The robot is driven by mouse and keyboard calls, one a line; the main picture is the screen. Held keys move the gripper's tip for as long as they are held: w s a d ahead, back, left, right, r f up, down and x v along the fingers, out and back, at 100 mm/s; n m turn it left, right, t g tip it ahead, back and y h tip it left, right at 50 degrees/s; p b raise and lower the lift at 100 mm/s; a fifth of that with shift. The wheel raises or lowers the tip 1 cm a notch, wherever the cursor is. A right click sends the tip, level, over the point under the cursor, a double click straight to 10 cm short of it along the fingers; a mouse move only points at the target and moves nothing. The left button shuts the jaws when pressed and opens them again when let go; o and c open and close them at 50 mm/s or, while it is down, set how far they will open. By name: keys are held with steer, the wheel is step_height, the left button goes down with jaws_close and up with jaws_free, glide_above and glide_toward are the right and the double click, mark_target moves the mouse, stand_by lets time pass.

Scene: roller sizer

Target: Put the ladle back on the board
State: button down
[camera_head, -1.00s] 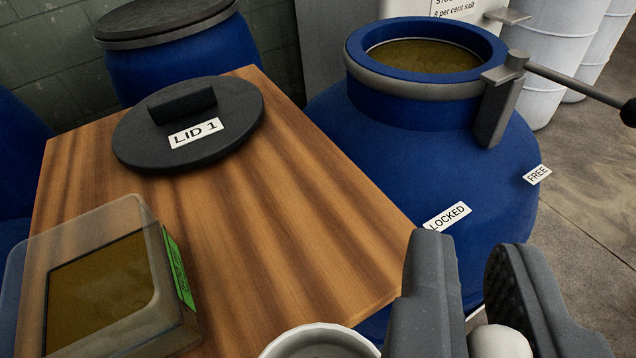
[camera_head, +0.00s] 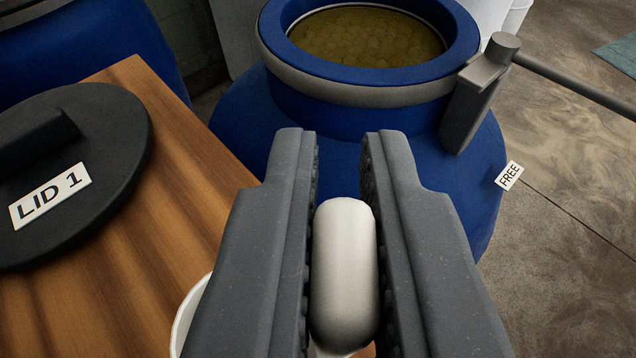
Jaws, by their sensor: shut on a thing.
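My gripper (camera_head: 342,142) is shut on the ladle (camera_head: 343,270), with its pale, rounded handle end between the two dark ribbed pads. A white curved rim shows low behind the left finger, and it looks like the ladle's bowl. Most of the ladle is hidden by the fingers and the picture's lower edge. The wooden board (camera_head: 165,190) lies to the left, below and beside the gripper. I cannot tell whether the ladle touches it.
The black lid marked LID 1 (camera_head: 75,165) lies on the board at left. Floor shows at right.

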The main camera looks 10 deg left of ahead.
steer(key=shift+f+b, duration=1.15)
steer(key=shift+f, duration=0.65)
steer(key=c, duration=1.5)
jaws_free()
steer(key=shift+r, duration=0.1)
steer(key=p+v, duration=0.3)
steer(key=v, duration=0.9)
